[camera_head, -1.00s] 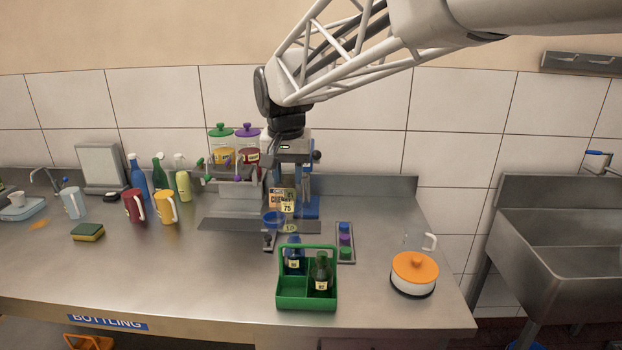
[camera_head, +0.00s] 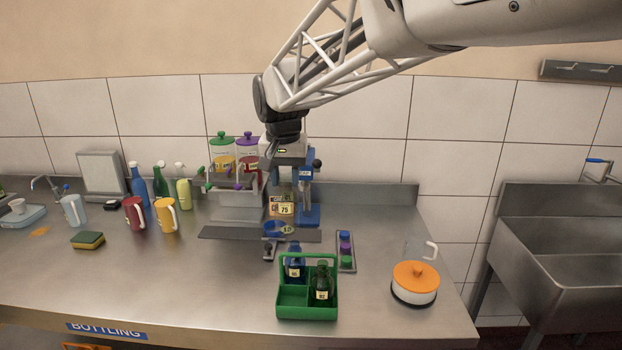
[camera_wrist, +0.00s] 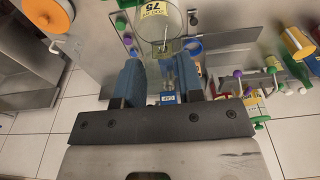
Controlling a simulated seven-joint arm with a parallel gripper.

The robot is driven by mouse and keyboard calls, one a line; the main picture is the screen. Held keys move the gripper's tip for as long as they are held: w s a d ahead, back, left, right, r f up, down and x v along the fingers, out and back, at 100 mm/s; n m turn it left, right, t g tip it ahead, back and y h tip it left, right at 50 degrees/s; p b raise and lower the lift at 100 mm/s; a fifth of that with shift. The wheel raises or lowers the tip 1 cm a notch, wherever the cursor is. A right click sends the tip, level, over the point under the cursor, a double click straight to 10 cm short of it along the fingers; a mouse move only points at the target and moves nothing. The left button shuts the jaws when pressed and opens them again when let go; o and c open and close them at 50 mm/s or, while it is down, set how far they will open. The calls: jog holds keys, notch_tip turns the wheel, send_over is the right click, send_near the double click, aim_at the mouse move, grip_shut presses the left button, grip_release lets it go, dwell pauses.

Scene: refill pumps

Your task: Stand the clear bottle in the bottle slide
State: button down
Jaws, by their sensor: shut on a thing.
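My gripper (camera_head: 284,186) points down over the back middle of the counter. In the wrist view its two blue-grey fingers (camera_wrist: 161,58) are shut on the clear bottle (camera_wrist: 154,12), which carries a yellow 75 label. The bottle (camera_head: 285,209) also shows under the gripper in the head view, seemingly upright; its clear walls are hard to make out. The bottle slide (camera_head: 225,233) appears to be the dark flat strip with a blue ring (camera_head: 273,228). The bottle looks above or behind that ring; the gap is unclear.
A blue press (camera_head: 308,205) stands close behind the gripper. Dispensers with green and purple lids (camera_head: 234,140) stand left of it. A green caddy (camera_head: 306,313) with bottles is in front, beside a tray of caps (camera_head: 345,250). An orange-lidded pot (camera_head: 415,278) is right.

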jog(key=w+a+f, duration=0.3)
jog(key=w+f, duration=0.2)
jog(key=w, duration=0.4)
jog(key=w+a+f, duration=0.2)
jog(key=w+f, duration=0.2)
jog(key=w, duration=0.6)
jog(key=w+a+f, duration=0.3)
jog(key=w+f, duration=0.2)
jog(key=w, duration=0.5)
jog(key=shift+a+f, duration=0.3)
jog(key=shift+f, duration=0.15)
jog(key=shift+f, duration=3)
dwell(0.5)
jog(key=c, duration=0.7)
grip_release()
